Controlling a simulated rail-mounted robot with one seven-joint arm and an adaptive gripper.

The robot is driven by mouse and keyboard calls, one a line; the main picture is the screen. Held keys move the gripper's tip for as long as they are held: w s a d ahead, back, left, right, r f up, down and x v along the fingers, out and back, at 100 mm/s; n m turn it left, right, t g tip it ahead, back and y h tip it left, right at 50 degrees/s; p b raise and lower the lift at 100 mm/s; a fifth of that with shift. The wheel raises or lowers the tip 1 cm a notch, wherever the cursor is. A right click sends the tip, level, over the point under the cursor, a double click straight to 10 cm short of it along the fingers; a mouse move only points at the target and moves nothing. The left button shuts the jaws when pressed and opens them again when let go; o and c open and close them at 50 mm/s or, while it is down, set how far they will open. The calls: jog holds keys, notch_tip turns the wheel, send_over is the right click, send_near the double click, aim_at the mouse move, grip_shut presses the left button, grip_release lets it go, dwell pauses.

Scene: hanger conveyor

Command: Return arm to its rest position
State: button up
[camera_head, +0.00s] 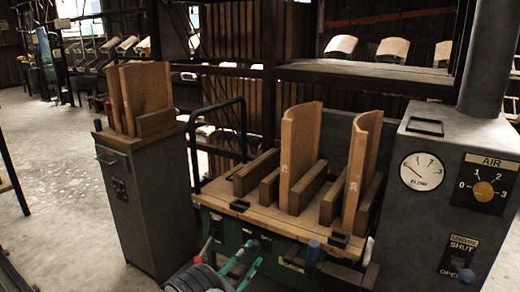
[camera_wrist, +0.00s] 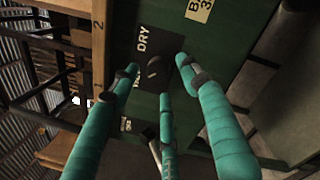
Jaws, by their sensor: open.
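My gripper (camera_head: 238,256) shows at the bottom of the head view, low in front of the green bench. Its teal fingers are spread, with nothing between them. In the wrist view my gripper (camera_wrist: 160,78) has three teal fingers pointing at a green panel (camera_wrist: 195,45) with a dark plate marked DRY. A small dark knob (camera_wrist: 154,68) on that plate shows between the fingertips. I cannot tell whether any finger touches the panel.
The bench top (camera_head: 262,212) holds two upright curved wooden boards (camera_head: 300,150) between wooden blocks. A grey cabinet (camera_head: 150,205) with more boards stands left. A grey control box (camera_head: 420,225) with gauge, AIR dial and LOUVRE switch stands right. Open floor (camera_head: 50,170) lies far left.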

jog(key=shift+x, duration=1.15)
jog(key=shift+s, duration=0.1)
